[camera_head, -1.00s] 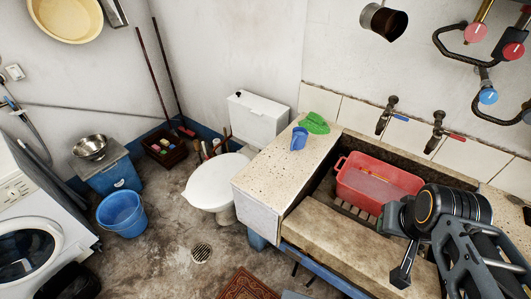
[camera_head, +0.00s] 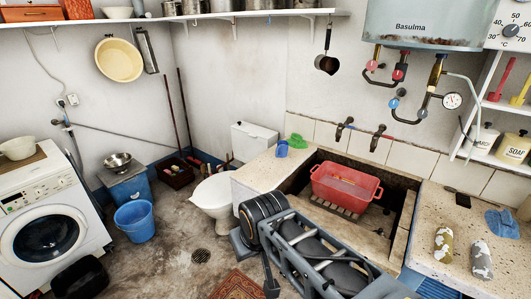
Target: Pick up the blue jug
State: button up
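The blue jug (camera_head: 282,149) is small and stands upright on the speckled stone counter (camera_head: 258,168) at the left end of the trough. A green item (camera_head: 297,141) lies just behind it to the right, very close to it. My gripper (camera_head: 255,264) hangs in the lower middle of the picture, in front of the trough and well apart from the jug. Its fingers point down and are partly hidden by my wrist, so their gap is unclear. I see nothing held in it.
A red tub (camera_head: 345,190) sits in the trough, with two taps (camera_head: 378,138) on the wall above. A white toilet (camera_head: 214,195) stands left of the counter. A blue bucket (camera_head: 134,220) stands on the floor.

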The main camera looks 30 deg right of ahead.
aim_at(282, 148)
jog(key=u, duration=0.5)
jog(key=i, duration=2.5)
jog(key=z, duration=1.35)
jog(key=i, duration=0.85)
jog(key=z, duration=0.6)
